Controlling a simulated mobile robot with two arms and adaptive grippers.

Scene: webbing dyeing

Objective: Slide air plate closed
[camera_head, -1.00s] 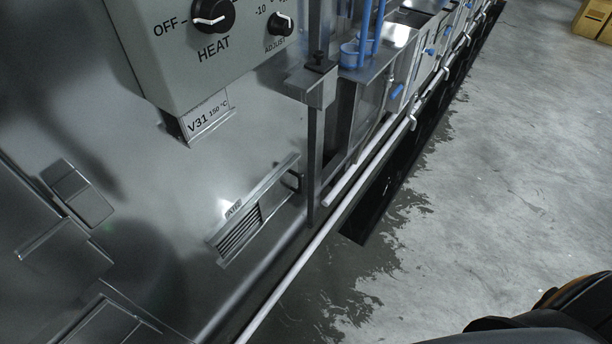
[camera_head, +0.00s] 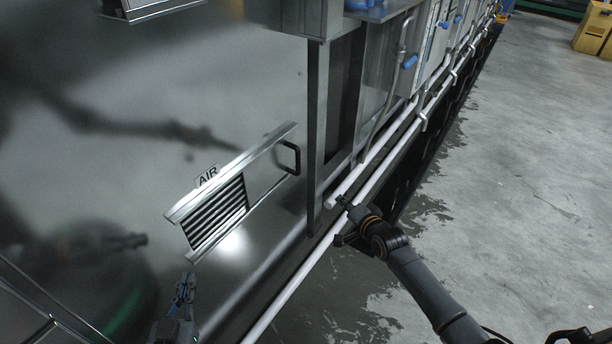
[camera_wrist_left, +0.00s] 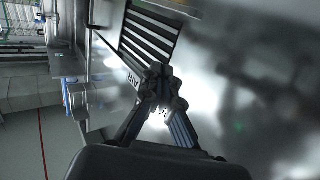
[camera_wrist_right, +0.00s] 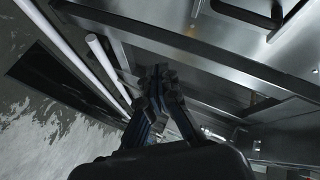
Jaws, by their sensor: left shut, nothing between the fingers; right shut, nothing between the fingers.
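The air vent sits in the metal wall under an AIR label (camera_head: 207,176). Its dark slats (camera_head: 215,212) are exposed at the left between two slanted rails. The flat air plate (camera_head: 266,178) lies to the right of the slats, with a black handle (camera_head: 291,157) at its right end. The slats also show in the left wrist view (camera_wrist_left: 148,40). My left gripper (camera_head: 186,278) is shut and empty, below the vent and apart from it. My right gripper (camera_head: 343,204) is shut and empty, right of the handle by the white pipes, apart from the handle. The handle also shows in the right wrist view (camera_wrist_right: 248,12).
A vertical metal post (camera_head: 317,125) stands between the handle and my right gripper. White pipes (camera_head: 372,172) run along the machine's foot. Wet concrete floor (camera_head: 500,180) lies open to the right. Cardboard boxes (camera_head: 593,35) stand far back right.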

